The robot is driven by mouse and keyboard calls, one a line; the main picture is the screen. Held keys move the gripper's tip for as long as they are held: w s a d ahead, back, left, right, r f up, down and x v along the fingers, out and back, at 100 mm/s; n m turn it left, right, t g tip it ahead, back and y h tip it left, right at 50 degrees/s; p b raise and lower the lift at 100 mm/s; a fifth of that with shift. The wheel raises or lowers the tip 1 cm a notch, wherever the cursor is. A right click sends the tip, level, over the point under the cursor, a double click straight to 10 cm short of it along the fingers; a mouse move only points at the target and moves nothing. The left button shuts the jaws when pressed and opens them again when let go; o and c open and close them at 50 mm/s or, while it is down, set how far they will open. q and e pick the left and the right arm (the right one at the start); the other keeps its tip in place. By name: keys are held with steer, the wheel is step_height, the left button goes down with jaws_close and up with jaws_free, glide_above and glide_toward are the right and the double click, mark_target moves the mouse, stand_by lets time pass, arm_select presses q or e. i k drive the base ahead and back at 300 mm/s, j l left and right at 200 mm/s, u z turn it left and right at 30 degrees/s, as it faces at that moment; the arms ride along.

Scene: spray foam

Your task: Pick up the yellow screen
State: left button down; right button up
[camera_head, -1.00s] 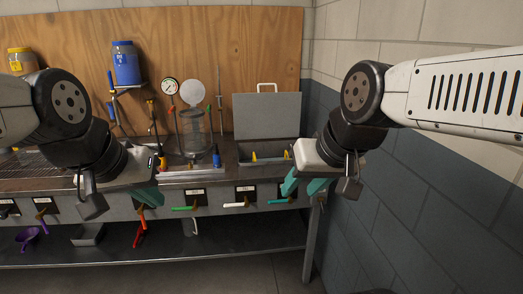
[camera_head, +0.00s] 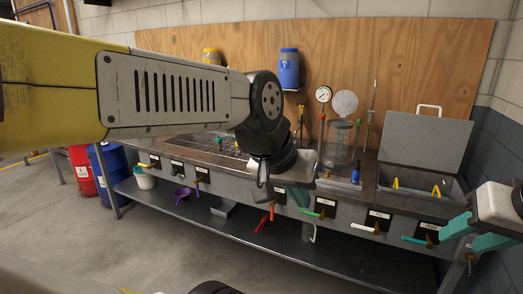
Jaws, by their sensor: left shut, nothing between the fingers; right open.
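No yellow screen can be made out for certain. Two small yellow pieces (camera_head: 395,184) stand in the open grey box (camera_head: 445,205) at the right of the bench; I cannot tell what they belong to. My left gripper (camera_head: 298,196) is shut and empty at the bench's front edge, left of the box and apart from it. Its teal fingers show only partly below the white hand. My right gripper (camera_head: 472,235) is open and empty at the right edge of the view, in front of the bench's right end, close to the box. Its teal fingers are spread.
A clear glass vessel (camera_head: 339,145) and a pressure gauge (camera_head: 323,94) stand left of the box. The box's lid (camera_head: 425,143) is raised. Coloured valve handles, including a green one (camera_head: 312,214), stick out from the bench front. Blue and red drums stand at the left.

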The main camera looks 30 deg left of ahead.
mark_target(238, 155)
steer(key=i+j+u, duration=0.3)
steer(key=i+j, duration=0.15)
steer(key=j, duration=0.15)
steer(key=i+j+u, duration=0.25)
steer(key=i+j, duration=0.25)
steer(key=i+j+u, duration=0.3)
steer(key=i, duration=0.3)
steer(key=i+j+u, duration=0.3)
steer(key=i, duration=0.25)
